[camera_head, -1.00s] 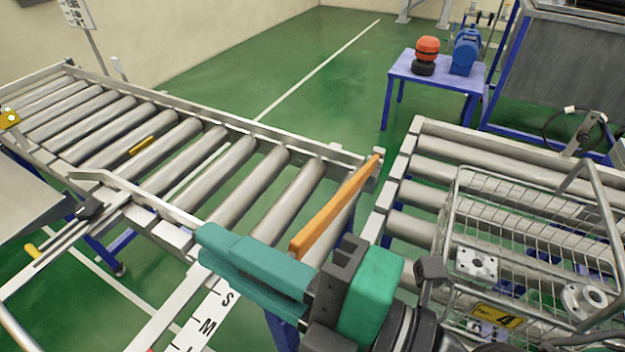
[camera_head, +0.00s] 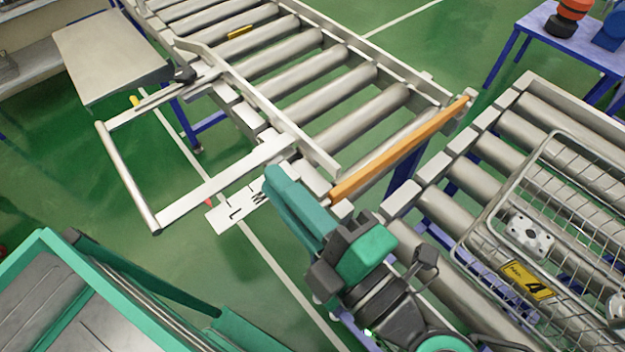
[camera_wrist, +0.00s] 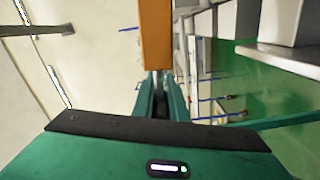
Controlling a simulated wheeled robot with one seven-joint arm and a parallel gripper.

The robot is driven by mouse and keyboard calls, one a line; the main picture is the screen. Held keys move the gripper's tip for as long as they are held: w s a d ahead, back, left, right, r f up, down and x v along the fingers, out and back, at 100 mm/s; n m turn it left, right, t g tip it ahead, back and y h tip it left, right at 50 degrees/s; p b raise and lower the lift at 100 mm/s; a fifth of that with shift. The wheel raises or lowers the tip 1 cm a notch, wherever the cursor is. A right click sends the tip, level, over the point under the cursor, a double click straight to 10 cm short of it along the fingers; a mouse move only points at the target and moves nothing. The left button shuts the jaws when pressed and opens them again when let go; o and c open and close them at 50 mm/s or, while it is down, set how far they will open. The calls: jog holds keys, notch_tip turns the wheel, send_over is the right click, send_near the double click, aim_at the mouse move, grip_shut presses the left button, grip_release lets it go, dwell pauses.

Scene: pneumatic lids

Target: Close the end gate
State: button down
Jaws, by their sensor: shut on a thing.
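The end gate (camera_head: 400,150) is an orange bar across the end of the roller conveyor. Its far end is at a post on the far side rail, and its near end is close to the near rail. In the wrist view the orange bar (camera_wrist: 155,35) stands straight ahead of the fingertips. My gripper (camera_head: 282,182) has teal fingers beside the gate's near end; in the wrist view the gripper (camera_wrist: 157,80) is shut with a thin grey piece at the bar's end between its fingers. The exact contact is hard to see.
The roller conveyor (camera_head: 315,80) runs back left. A second conveyor (camera_head: 480,170) bears a wire basket (camera_head: 545,225) close to my arm's right. A grey side table (camera_head: 110,55) and metal frame (camera_head: 128,180) stand left. A white lettered strip (camera_head: 235,208) lies near the gripper.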

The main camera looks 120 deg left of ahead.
jog(key=shift+w+a+f, duration=0.1)
jog(key=shift+w+a, duration=0.05)
jog(key=shift+w, duration=0.05)
jog(key=c, duration=1.8)
grip_release()
jog(key=shift+w, duration=0.1)
jog(key=shift+o, duration=0.2)
jog(key=v, duration=1.1)
